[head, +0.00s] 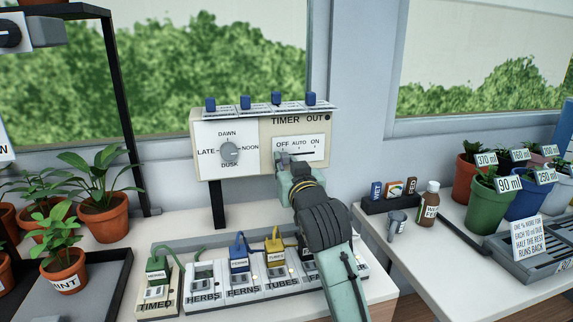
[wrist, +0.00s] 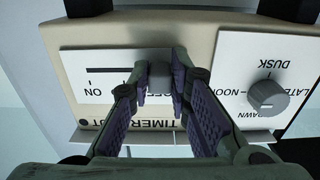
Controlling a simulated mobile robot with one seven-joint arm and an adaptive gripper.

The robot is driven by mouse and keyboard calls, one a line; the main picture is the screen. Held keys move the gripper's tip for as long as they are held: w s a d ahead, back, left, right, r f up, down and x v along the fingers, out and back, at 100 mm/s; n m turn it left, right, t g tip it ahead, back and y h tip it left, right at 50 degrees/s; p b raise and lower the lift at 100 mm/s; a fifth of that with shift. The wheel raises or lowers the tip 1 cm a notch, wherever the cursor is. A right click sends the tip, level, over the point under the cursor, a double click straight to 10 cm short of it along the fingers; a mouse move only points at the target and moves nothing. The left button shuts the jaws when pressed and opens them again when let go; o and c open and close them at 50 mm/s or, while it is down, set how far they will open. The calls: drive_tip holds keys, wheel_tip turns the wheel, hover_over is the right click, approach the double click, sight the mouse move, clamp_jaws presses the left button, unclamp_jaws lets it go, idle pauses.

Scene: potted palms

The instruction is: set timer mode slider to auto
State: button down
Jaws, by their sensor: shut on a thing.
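The cream timer box (head: 265,168) stands on a black post at the back of the table. Its right panel (head: 318,157) has a horizontal slot marked OFF, AUTO and ON from left to right. My gripper (head: 285,160) reaches up to the OFF end of that slot and hides the slider there. In the wrist view the panel appears upside down, and my gripper (wrist: 159,82) is shut on the grey slider knob (wrist: 159,75), its purple-padded fingers on either side. The bare slot (wrist: 105,70) runs left from the knob toward ON.
A round dial (head: 229,152) with DAWN, NOON, DUSK and LATE sits left of the slider panel. Blue tabs (head: 277,98) line the box's top shelf. Below are labelled outlet blocks (head: 200,277) with coloured plugs. Potted plants (head: 103,207) stand left; a bottle (head: 429,203) and coloured pots stand right.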

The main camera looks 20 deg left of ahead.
drive_tip(key=w+d, duration=0.2)
drive_tip(key=d, duration=0.1)
drive_tip(key=shift+w+d, duration=0.15)
drive_tip(key=shift+d, duration=0.05)
drive_tip(key=c, duration=1.5)
unclamp_jaws()
approach(299, 156)
drive_tip(key=v, duration=0.5)
drive_tip(key=shift+s+d, duration=0.25)
drive_tip(key=shift+s, duration=0.05)
